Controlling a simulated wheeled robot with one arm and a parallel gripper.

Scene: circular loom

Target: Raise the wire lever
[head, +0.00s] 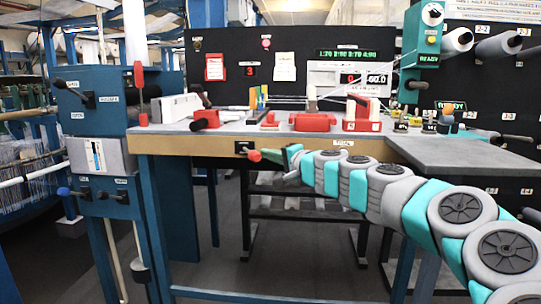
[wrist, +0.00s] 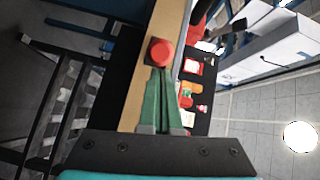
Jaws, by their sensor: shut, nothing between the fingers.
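A lever with a red knob (head: 254,156) sticks out of a black plate (head: 241,147) on the wooden front edge of the workbench. Its label is too small to read, so I cannot tell if it is the wire lever. In the wrist view the red knob (wrist: 161,52) lies just beyond my fingertips. My gripper (head: 282,153) is shut and empty, with its green fingers (wrist: 162,72) together, pointing at the knob from the right in the head view. I cannot tell whether the tips touch the knob.
A blue cabinet (head: 97,114) at the left carries a black-handled lever (head: 74,92) and a lower blue-knobbed lever (head: 70,192). Red parts (head: 320,122) and small tools sit on the grey benchtop (head: 240,130). A grey side table (head: 462,152) stands at the right.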

